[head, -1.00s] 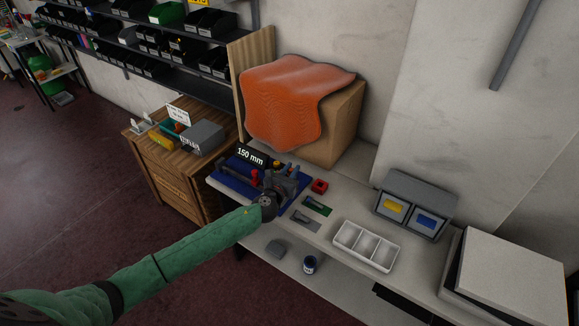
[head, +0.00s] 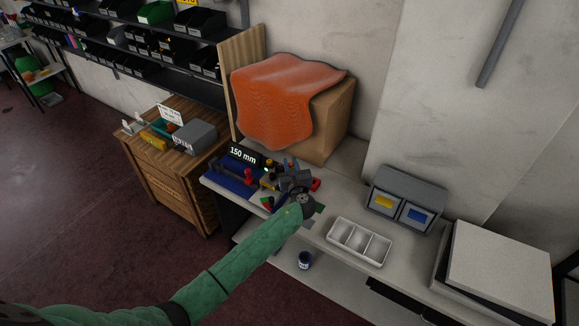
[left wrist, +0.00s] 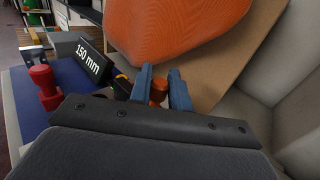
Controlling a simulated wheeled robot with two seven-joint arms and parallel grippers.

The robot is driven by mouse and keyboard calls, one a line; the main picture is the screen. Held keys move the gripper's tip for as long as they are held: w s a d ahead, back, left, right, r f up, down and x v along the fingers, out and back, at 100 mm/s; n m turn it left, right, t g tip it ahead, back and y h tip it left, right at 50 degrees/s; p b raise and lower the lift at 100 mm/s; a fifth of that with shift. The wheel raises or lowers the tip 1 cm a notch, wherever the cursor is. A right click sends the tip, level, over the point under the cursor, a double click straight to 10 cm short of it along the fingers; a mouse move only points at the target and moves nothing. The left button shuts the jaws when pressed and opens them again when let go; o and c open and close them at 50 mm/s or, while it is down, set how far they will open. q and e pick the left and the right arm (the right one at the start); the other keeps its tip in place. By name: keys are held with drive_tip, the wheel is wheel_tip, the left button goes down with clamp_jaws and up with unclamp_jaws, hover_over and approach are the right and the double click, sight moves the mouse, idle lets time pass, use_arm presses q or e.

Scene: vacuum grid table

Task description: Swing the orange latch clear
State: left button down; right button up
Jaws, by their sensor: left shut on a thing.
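My left gripper (left wrist: 160,88) is shut on a small orange part, the orange latch (left wrist: 158,91), which shows between its two blue fingertips in the left wrist view. Most of the latch is hidden by the fingers and the gripper body. In the head view the left gripper (head: 291,168) reaches over the right part of the blue grid plate (head: 225,184), and I cannot make out the latch clearly there. My right gripper is not in view.
A red post (head: 248,175) and a black "150 mm" sign (head: 243,156) stand left of the gripper. A box (head: 331,120) under an orange cloth (head: 280,95) stands behind. A white three-part tray (head: 360,242) and a grey bin unit (head: 407,195) stand to the right.

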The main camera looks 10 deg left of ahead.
use_arm(q)
drive_tip(key=shift+w+n+y, duration=0.15)
drive_tip(key=shift+n+y, duration=0.15)
drive_tip(key=shift+y, duration=0.1)
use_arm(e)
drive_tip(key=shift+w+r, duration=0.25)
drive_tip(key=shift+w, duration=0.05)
use_arm(q)
drive_tip(key=shift+r, duration=0.1)
drive_tip(key=c, duration=1.3)
unclamp_jaws()
drive_tip(key=shift+c, duration=0.2)
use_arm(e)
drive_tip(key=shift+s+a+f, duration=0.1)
use_arm(q)
drive_tip(key=shift+s+d+f, duration=0.25)
drive_tip(key=shift+s, duration=0.15)
drive_tip(key=b+v, duration=0.3)
drive_tip(key=v, duration=0.4)
drive_tip(key=shift+r, duration=0.25)
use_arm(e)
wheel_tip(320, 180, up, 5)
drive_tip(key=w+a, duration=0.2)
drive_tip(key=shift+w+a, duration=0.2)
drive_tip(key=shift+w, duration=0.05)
use_arm(q)
drive_tip(key=shift+d, duration=0.1)
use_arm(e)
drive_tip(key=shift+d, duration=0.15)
